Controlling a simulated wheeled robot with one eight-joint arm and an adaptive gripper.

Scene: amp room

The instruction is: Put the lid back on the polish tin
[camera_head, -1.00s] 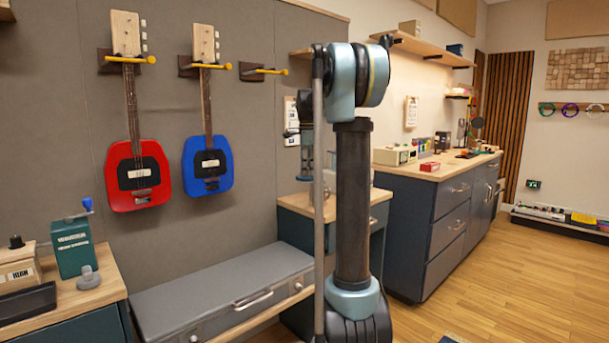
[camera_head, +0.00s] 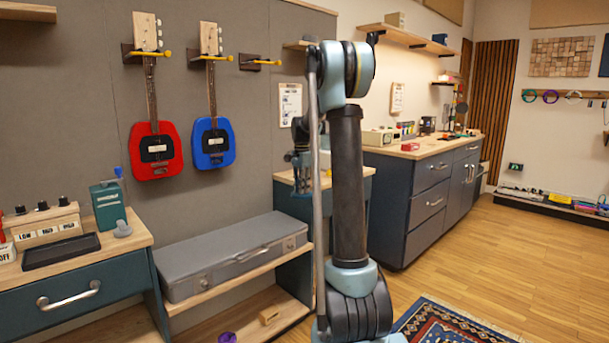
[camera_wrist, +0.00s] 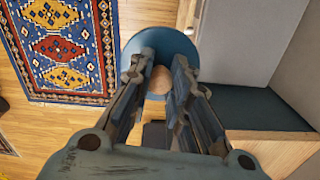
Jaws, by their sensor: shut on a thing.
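In the wrist view, my gripper (camera_wrist: 160,75) is shut on a small tan round part, like a knob, in the middle of a blue round disc that looks like the lid (camera_wrist: 122,77). The fingers hide part of the disc. It hangs above the floor between the rug and the furniture. In the head view, my gripper (camera_head: 303,185) points down, partly behind my arm, in front of a wooden-topped cabinet; the lid cannot be made out there. I cannot identify the polish tin in either view.
A left bench (camera_head: 70,292) holds a switch box (camera_head: 45,228), a black tray (camera_head: 62,250) and a green crank box (camera_head: 108,207). A grey case (camera_head: 230,258) lies on a low shelf. A purple round item (camera_head: 227,338) sits below it. A rug (camera_head: 445,325) covers open floor.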

